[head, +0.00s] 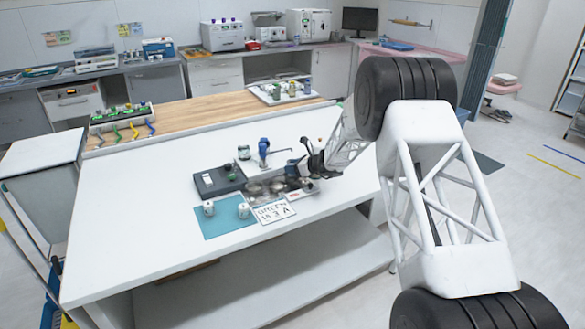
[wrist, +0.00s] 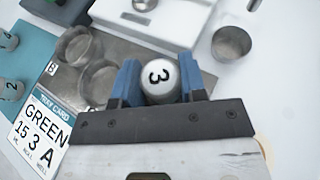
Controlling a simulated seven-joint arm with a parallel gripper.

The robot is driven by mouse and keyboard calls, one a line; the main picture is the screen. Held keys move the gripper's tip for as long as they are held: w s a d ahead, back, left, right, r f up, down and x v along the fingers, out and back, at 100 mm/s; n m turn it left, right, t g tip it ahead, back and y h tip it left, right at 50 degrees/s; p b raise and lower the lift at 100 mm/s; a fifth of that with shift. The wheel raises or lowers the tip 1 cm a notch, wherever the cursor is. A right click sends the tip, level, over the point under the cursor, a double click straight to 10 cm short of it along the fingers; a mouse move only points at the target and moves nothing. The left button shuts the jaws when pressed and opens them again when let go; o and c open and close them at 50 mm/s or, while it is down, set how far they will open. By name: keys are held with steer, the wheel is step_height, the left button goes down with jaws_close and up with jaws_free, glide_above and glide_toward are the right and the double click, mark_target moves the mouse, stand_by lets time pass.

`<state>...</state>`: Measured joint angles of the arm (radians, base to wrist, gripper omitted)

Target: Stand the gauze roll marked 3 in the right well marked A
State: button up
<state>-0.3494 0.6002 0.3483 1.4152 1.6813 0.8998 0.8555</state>
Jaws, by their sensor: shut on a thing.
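The gauze roll marked 3 (wrist: 158,76) is white, and its marked end faces the wrist camera. My gripper (wrist: 158,84) is shut on it, with a blue finger on each side. In the head view my gripper (head: 306,172) is over the right part of the grey metal tray (wrist: 112,50). Two round metal wells (wrist: 77,45) show to the left of the roll, near a letter B. No letter A shows on the tray itself; the gripper hides part of it. I cannot tell how high the roll is above the tray.
A tray card (wrist: 38,135) reads GREEN 15 3 A. Two white rolls (head: 244,210) stand on the teal mat (head: 222,226). A metal cup (wrist: 231,43) stands right of my gripper. A dark device (head: 218,180) and a blue-handled item (head: 264,150) stand nearby. The table's front is clear.

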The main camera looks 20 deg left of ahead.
steer(key=shift+f, duration=0.5)
stand_by(0.4)
steer(key=o, duration=0.6)
steer(key=shift+d, duration=0.15)
steer(key=shift+v, duration=5.4)
steer(key=shift+r, duration=0.15)
